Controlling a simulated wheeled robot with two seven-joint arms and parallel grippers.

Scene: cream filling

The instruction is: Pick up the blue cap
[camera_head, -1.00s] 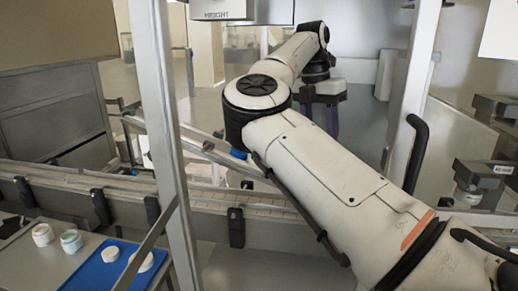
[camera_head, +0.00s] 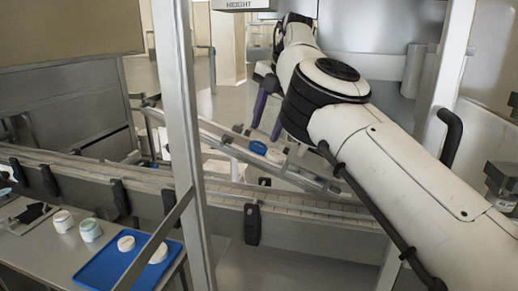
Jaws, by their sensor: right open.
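A blue cap (camera_head: 258,147) lies on the sloped metal chute (camera_head: 310,178) behind the conveyor, near the middle of the view. A white cap (camera_head: 275,156) lies right beside it. My right gripper (camera_head: 267,122), with two purple fingers, is open and empty. Its fingers point down just above and behind the blue cap, and I see no contact. Part of this gripper is hidden behind my right arm. My left gripper is not in view.
A conveyor (camera_head: 300,213) runs across the middle, in front of the chute. A metal post (camera_head: 180,130) stands at the left. A blue tray (camera_head: 97,274) with two white lids and two jars (camera_head: 63,221) (camera_head: 90,230) are at the lower left.

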